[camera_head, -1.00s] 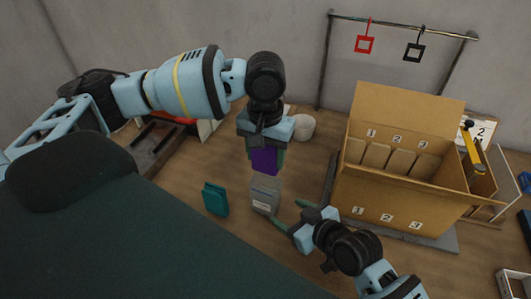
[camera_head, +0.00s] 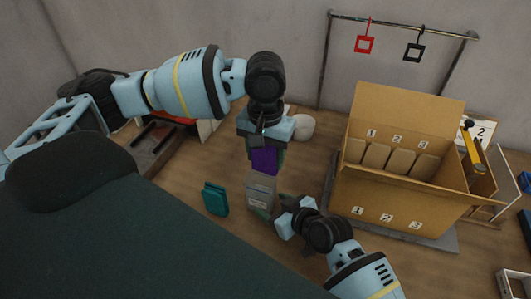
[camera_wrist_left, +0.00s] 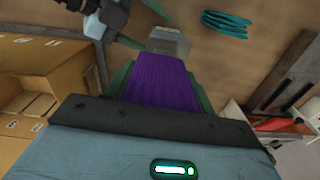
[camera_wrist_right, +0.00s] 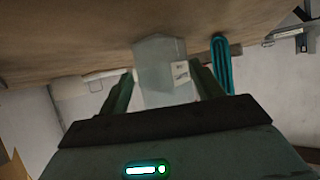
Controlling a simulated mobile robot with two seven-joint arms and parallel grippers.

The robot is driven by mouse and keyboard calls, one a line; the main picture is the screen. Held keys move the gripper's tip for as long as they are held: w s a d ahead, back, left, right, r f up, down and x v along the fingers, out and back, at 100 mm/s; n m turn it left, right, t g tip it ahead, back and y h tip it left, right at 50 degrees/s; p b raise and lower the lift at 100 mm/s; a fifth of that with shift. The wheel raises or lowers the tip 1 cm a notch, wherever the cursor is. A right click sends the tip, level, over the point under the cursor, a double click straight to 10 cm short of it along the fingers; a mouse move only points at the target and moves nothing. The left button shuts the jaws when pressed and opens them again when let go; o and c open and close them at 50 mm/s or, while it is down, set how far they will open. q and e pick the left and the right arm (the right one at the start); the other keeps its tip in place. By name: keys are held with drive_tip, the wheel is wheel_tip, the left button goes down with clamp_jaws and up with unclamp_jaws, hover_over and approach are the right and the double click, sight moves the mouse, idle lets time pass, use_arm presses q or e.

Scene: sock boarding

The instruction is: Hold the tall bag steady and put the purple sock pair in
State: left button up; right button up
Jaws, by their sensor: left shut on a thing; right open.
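The purple sock pair (camera_head: 264,161) is held upright between the fingers of my left gripper (camera_head: 265,150), above the tall bag. The sock pair also shows in the left wrist view (camera_wrist_left: 162,80). The tall bag (camera_head: 260,190) is grey and translucent with a pale label, and stands on the table. It shows in the left wrist view (camera_wrist_left: 169,41) just beyond the sock's end, and in the right wrist view (camera_wrist_right: 160,72). My right gripper (camera_head: 265,207) is open, low at the bag, with its fingers on either side of it. Whether they touch it cannot be told.
A teal folded sock pair (camera_head: 215,198) stands left of the bag. A cardboard box (camera_head: 400,200) with numbered compartments stands on the right. A white round object (camera_head: 303,127) lies behind. A rail (camera_head: 400,22) with red and black hanging tags stands at the back.

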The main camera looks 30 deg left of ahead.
drive_tip(key=shift+x, duration=1.5)
drive_tip(key=shift+c, duration=0.5)
drive_tip(key=c, duration=0.7)
use_arm(q)
drive_tip(key=shift+a, duration=0.1)
use_arm(e)
drive_tip(key=shift+o, duration=0.2)
use_arm(q)
drive_tip(key=shift+w+a+m, duration=0.1)
drive_tip(key=shift+a+m, duration=0.25)
drive_tip(key=shift+m, duration=0.55)
drive_tip(key=shift+w+a+m, duration=0.15)
drive_tip(key=shift+a+m, duration=0.25)
drive_tip(key=shift+m, duration=0.5)
drive_tip(key=shift+w+a+m, duration=0.1)
drive_tip(key=shift+a+m, duration=0.25)
drive_tip(key=shift+m, duration=0.55)
drive_tip(key=shift+f, duration=0.1)
drive_tip(key=shift+f, duration=3.2)
drive_tip(key=o, duration=1.1)
